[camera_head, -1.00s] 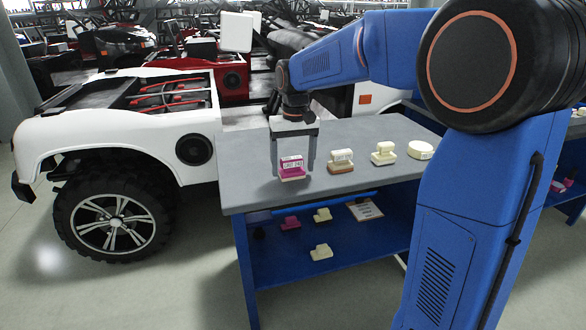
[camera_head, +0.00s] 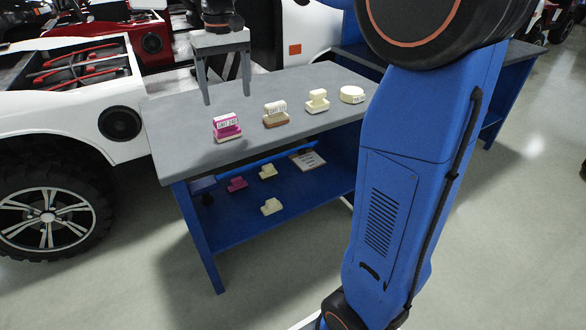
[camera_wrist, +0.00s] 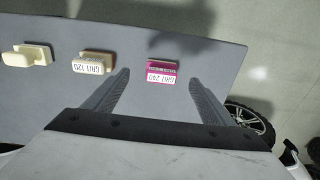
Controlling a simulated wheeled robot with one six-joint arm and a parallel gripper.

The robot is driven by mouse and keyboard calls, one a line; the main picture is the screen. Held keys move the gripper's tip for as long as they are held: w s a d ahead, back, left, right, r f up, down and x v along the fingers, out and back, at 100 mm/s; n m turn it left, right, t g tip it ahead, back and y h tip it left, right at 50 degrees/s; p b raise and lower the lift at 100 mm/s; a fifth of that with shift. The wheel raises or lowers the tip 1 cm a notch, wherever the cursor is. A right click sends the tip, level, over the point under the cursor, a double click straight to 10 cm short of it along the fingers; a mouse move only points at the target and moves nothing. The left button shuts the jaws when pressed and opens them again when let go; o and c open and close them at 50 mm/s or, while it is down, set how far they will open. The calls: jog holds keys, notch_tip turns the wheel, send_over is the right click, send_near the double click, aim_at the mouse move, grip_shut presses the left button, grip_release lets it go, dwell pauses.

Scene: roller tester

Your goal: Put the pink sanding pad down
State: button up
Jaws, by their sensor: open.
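The pink sanding pad (camera_head: 227,127), with a white label on its side, sits upright on the grey tabletop (camera_head: 180,140) near the table's left front. In the wrist view the pink pad (camera_wrist: 162,72) lies beyond the fingertips, with clear tabletop around it. My gripper (camera_head: 228,98) is open and empty, raised behind and above the pad. In the wrist view its two fingers (camera_wrist: 158,80) stand wide apart, with nothing between them. No finger touches the pad.
Several pads and a sheet (camera_head: 307,160) lie on the blue lower shelf (camera_head: 300,195). A white vehicle (camera_head: 90,100) stands at left.

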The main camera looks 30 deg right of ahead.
jog(key=s+d+f+t, duration=0.1)
jog(key=s+f, duration=0.4)
jog(key=s, duration=0.5)
jog(key=s+d+f+t, duration=0.2)
jog(key=s+d+f, duration=0.1)
jog(key=s, duration=0.7)
jog(key=s+d+f+t, duration=0.1)
jog(key=s+d+f, duration=0.1)
jog(key=s+f, duration=0.4)
jog(key=s, duration=0.5)
jog(key=shift+f+t, duration=0.3)
jog(key=shift+f, duration=0.05)
jog(key=shift+c, duration=0.7)
